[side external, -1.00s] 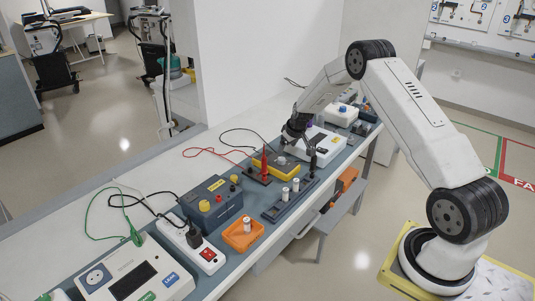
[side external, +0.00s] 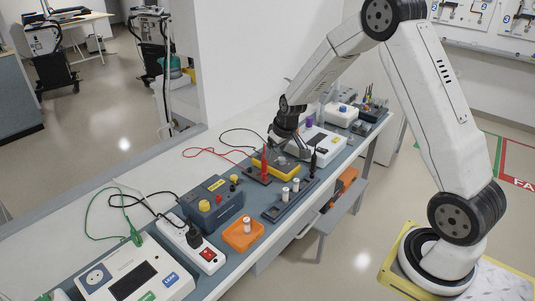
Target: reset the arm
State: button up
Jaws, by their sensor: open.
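My gripper (side external: 288,149) points down over the bench. It appears just above and behind the yellow multimeter (side external: 291,172), at the left side of a white box-shaped device (side external: 325,147). Its jaws are open and I see nothing held between them. The fingertips are small and dark here, so I cannot tell whether they touch anything. My arm arches up from its base at the right, with the elbow at the top edge of the picture.
Red and black probes (side external: 265,163) stand upright by the multimeter. A dark tray (side external: 286,200) holds white cylinders.

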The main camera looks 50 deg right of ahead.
jog(key=s+a+r, duration=0.2)
jog(key=s+a, duration=0.5)
jog(key=s, duration=0.3)
jog(key=s+a+r+n+g, duration=0.1)
jog(key=s+a+r, duration=0.1)
jog(key=s+a, duration=0.5)
jog(key=shift+s+a+r+y, duration=0.2)
jog(key=shift+s+r+y, duration=0.15)
jog(key=shift+s, duration=1.1)
